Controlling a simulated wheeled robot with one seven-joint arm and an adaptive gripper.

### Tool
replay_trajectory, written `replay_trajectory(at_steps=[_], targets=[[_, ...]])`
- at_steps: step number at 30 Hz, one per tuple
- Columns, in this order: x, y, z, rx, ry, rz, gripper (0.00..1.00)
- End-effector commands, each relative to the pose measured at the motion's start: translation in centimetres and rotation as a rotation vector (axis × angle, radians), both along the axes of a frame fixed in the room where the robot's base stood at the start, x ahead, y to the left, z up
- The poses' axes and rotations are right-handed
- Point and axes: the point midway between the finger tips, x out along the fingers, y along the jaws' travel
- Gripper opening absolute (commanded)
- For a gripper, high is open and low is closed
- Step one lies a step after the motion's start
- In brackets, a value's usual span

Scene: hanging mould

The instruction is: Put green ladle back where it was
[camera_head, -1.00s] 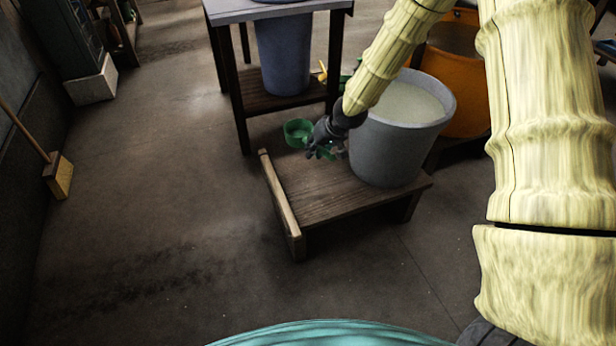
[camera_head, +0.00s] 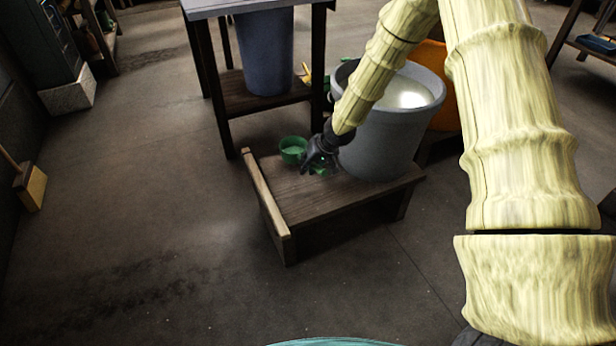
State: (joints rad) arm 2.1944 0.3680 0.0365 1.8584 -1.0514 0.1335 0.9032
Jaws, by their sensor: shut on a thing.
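The green ladle (camera_head: 293,150) shows its round cup at the back left of the low wooden stand (camera_head: 318,199), to the left of the grey bucket. My gripper (camera_head: 318,169) is over the stand, just right of the cup, shut on a green part that shows between its dark fingers and seems to be the ladle's handle. Most of the handle is hidden by the fingers. I cannot tell whether the cup touches the stand.
A grey bucket (camera_head: 385,140) of pale liquid stands on the stand, close right of my gripper. A raised wooden rail (camera_head: 263,190) edges the stand's left side. A dark table (camera_head: 222,100) holding a blue-grey bin (camera_head: 264,55) stands behind.

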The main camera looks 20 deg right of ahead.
Motion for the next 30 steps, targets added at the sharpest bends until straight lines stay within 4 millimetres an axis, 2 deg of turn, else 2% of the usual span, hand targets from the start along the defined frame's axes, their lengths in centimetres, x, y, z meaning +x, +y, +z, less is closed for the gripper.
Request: replay_trajectory(at_steps=[11,23,24,27,30], targets=[[0.0,0.0,-3.9,-0.002,0.001,0.002,0.00],[0.0,0.0,-4.1,0.001,0.000,0.000,0.00],[0.0,0.0,-4.1,0.001,0.000,0.000,0.22],[0.0,0.0,-4.1,0.001,0.000,0.000,0.40],[0.0,0.0,-4.1,0.000,0.000,0.000,0.40]])
